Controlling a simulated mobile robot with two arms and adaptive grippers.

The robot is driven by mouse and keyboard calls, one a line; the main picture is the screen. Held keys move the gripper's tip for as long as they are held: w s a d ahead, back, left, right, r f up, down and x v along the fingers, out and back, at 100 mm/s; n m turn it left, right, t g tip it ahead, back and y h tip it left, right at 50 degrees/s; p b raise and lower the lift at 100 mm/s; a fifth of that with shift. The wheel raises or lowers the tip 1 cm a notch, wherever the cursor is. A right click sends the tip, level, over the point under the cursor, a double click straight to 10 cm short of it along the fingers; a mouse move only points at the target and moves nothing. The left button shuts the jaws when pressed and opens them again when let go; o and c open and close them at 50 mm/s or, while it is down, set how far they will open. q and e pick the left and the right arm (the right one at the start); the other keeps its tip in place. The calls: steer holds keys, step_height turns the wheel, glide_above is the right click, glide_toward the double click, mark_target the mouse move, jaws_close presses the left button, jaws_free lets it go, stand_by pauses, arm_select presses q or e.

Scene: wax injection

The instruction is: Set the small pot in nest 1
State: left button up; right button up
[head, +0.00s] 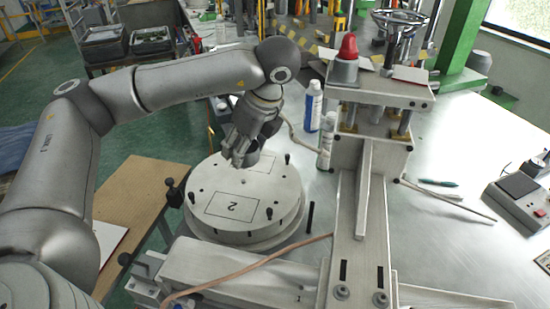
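My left gripper (240,157) points down over the far side of the round pale turntable (213,229). A small dark grey rounded piece (253,157) shows right at its fingertips; it looks like the small pot, but the fingers partly hide it. I cannot tell whether the fingers grip it or whether it touches the plate. A rectangle outline marked 2 (231,207) lies on the near side of the turntable. Another outlined rectangle (267,163) lies on the far side under the gripper, its number not readable. My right gripper is not in view.
Short black pegs (269,212) stand around the turntable. A metal press column (360,190) with a red-capped part (347,48) rises to its right. Blue (313,106) and white (326,140) bottles stand behind. An orange hose (250,266) crosses in front.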

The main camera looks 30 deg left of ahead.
arm_select(q)
steer(key=shift+w+d+r, duration=0.15)
steer(key=shift+d+r, duration=0.05)
steer(key=shift+d, duration=0.25)
steer(key=shift+w+f, duration=0.2)
steer(key=shift+w, duration=0.1)
steer(key=w+a+f, duration=0.2)
steer(key=w+f, duration=0.1)
steer(key=w+a+f+b, duration=0.1)
steer(key=w+a+f, duration=0.1)
steer(key=w+f, duration=0.1)
steer(key=w+a+f+b, duration=0.1)
steer(key=w+a+f, duration=0.1)
steer(key=w, duration=0.2)
steer(key=shift+w+a+f, duration=0.35)
steer(key=shift+a+f, duration=0.05)
steer(key=shift+w+a+f, duration=0.15)
steer(key=shift+w+f, duration=0.05)
steer(key=shift+f, duration=0.1)
step_height(320, 180, down, 3)
steer(key=shift+r+p, duration=0.15)
steer(key=shift+p, duration=0.85)
steer(key=shift+w+a+f, duration=0.1)
steer(key=shift+f, duration=0.2)
steer(key=shift+f, duration=0.1)
